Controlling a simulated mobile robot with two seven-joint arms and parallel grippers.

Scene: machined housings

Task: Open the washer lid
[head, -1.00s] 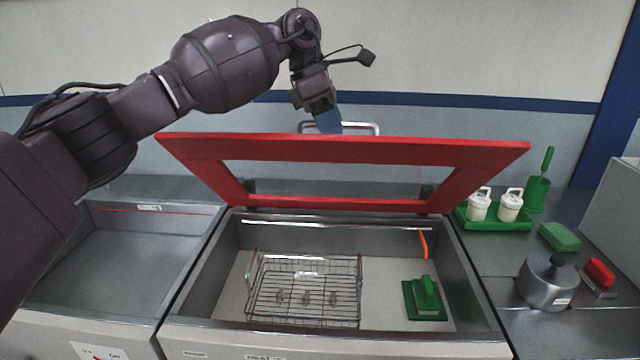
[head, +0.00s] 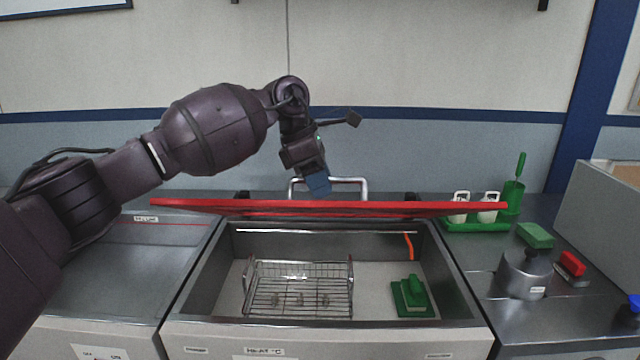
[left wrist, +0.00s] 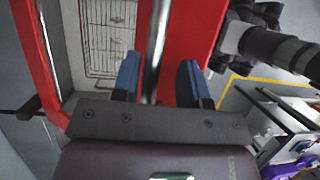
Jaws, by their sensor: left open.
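The red washer lid (head: 250,209) stands raised above the open tub and shows almost edge-on in the head view. Its metal bar handle (head: 352,181) sticks up above the lid's edge. My left gripper (head: 318,185) is at the handle. In the left wrist view the lid (left wrist: 198,25) has a window with the wire basket behind it. There, the blue fingers of my left gripper (left wrist: 158,68) are open, one on each side of the handle bar (left wrist: 157,45). Contact with the bar is unclear. My right gripper is not in view.
The washer tub (head: 455,290) holds a wire basket (head: 298,290) and a green brush (head: 412,296). On the right counter are a grey pot (head: 524,275), a red brush (head: 571,263), a green block (head: 535,235) and a green tray (head: 477,226) with white bottles.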

